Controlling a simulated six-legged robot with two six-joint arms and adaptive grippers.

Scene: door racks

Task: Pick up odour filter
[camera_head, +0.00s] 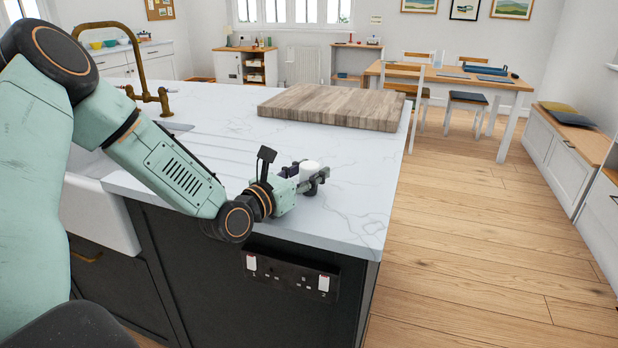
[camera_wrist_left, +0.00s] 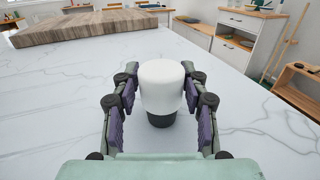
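The odour filter appears to be a small white rounded cylinder with a dark lower end (camera_wrist_left: 161,85). It stands upright on the white marble worktop (camera_head: 225,135), near the front right corner, and also shows in the head view (camera_head: 309,168). My left gripper (camera_wrist_left: 160,78) reaches low over the worktop with one finger on each side of the filter. Narrow gaps show between the pads and the filter, so the fingers look open around it. In the head view my left gripper (camera_head: 314,180) partly hides the filter's lower part. My right gripper is in neither view.
A thick wooden chopping board (camera_head: 332,106) lies farther back on the worktop. A brass tap (camera_head: 145,75) and a white sink (camera_head: 95,205) are at the left. The worktop around the filter is clear, with its right edge close by.

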